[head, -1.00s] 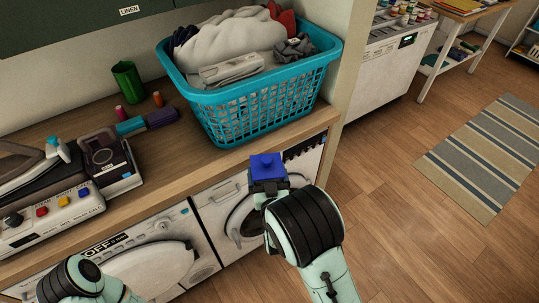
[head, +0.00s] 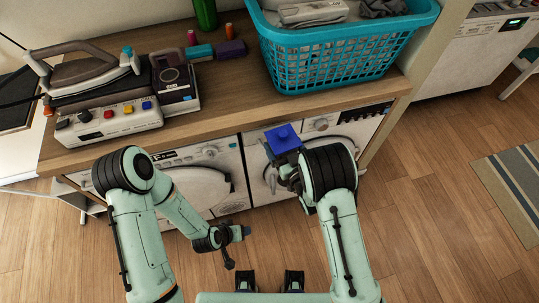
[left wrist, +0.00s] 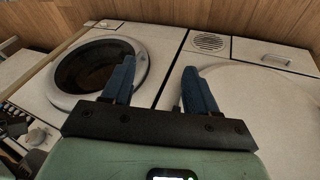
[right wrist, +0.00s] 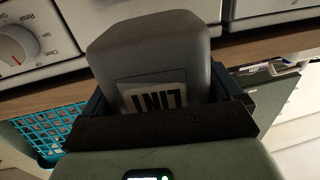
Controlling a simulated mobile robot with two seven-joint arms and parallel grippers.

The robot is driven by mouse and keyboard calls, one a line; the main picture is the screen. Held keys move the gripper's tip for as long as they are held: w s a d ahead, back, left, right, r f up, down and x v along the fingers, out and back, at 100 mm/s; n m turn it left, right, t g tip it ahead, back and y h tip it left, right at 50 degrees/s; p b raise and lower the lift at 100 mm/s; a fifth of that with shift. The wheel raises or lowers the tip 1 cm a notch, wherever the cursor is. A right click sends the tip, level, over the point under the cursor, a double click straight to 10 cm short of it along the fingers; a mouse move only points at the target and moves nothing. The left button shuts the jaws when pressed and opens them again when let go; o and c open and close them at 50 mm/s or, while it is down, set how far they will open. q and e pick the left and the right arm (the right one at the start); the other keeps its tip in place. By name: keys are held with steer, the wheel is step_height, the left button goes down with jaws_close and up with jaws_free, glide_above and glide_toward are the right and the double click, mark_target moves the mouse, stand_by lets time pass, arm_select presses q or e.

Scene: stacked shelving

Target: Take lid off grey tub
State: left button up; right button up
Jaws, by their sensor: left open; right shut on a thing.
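The grey tub (right wrist: 150,60), with a LINT label upside down in the right wrist view, is held in my right gripper (right wrist: 165,100). In the head view my right gripper (head: 287,160) is in front of the washing machines, below the counter edge. The blue lid (head: 283,138) with a small raised knob sits on top of the tub. The gripper and lid hide most of the tub in the head view. My left gripper (head: 240,247) is open and empty, low and left of the tub. Its spread blue fingers (left wrist: 158,85) face the machines in the left wrist view.
The wooden counter (head: 215,95) holds an iron (head: 85,72), a control box (head: 110,120) and a turquoise laundry basket (head: 335,60). White front-loading machines (head: 200,180) stand beneath it. The floor between my arms (head: 270,235) is clear.

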arm_select(q)
steer(key=w+d+r+m+t+h, duration=0.1)
steer(key=w+d+r+m+t, duration=0.35)
steer(key=w+r, duration=0.65)
steer(key=m+t+h, duration=0.2)
steer(key=t+h, duration=0.2)
steer(key=t, duration=0.2)
glide_toward(286, 133)
steer(key=shift+y, duration=0.3)
steer(key=x, duration=1)
steer(key=shift+d+r, duration=0.15)
steer(key=shift+r, duration=0.05)
jaws_close()
steer(key=shift+r, duration=0.1)
steer(key=shift+r, duration=1)
